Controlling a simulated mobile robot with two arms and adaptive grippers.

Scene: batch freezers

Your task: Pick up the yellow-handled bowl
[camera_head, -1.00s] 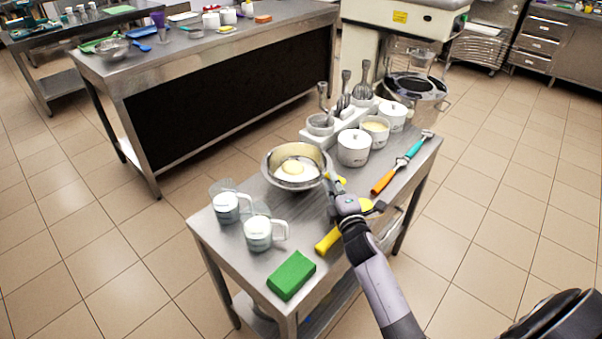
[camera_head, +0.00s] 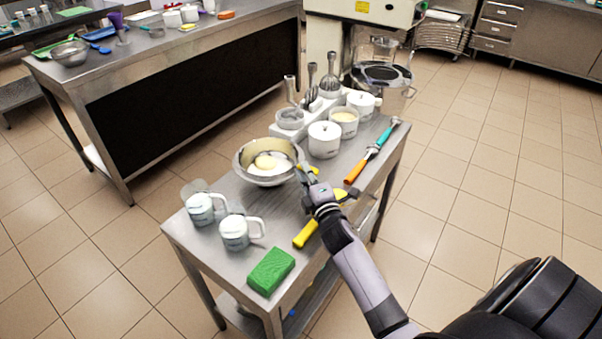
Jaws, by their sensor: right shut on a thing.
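The metal bowl (camera_head: 244,170) holds pale yellow contents with a rounded yolk-like mound. It is at the far-middle of the small steel table (camera_head: 205,244), and its yellow handle (camera_head: 314,170) points right, toward my right gripper. My right gripper (camera_head: 306,177) is shut on this handle at the bowl's right side. The fingers hide part of the handle. I cannot tell whether the bowl touches the tabletop or is slightly above it. My left gripper is not in view.
Two white-and-clear mugs (camera_head: 236,233) and a green sponge (camera_head: 271,271) are at the near left. A yellow-handled tool (camera_head: 306,233) lies beneath my right arm. White pots (camera_head: 324,142), a whisk rack (camera_head: 313,107) and an orange-and-teal tool (camera_head: 356,172) are behind and right.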

